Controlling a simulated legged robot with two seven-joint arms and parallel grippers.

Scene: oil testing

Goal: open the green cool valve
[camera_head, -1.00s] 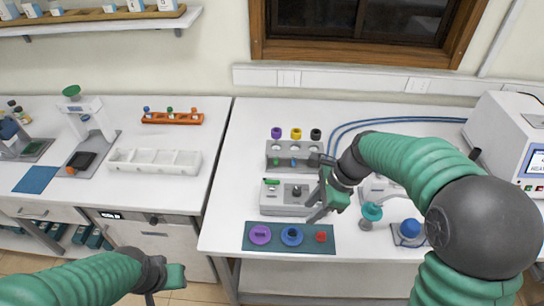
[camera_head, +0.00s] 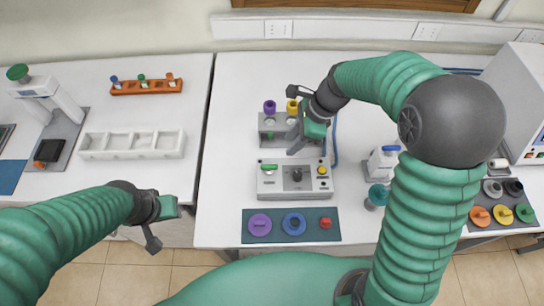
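A grey control box (camera_head: 330,190) stands on the middle table, with a green handle (camera_head: 269,167), a black knob (camera_head: 297,175) and a yellow button. The green handle lies flat at the box's back left; no label shows whether it is the cool valve. My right gripper (camera_head: 296,117) is open behind the box, over the right part of a grey rack (camera_head: 268,134). Its fingers are spread, near a yellow-topped piece (camera_head: 292,106), and it seems to hold nothing. My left gripper (camera_head: 158,222) hangs at the left table's front edge, apart from everything; I cannot make out both fingers.
A dark mat (camera_head: 331,236) with purple, blue and red pieces lies in front of the box. A white tray (camera_head: 133,157) and an orange rack (camera_head: 146,90) are on the left table. Blue hoses run behind my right arm.

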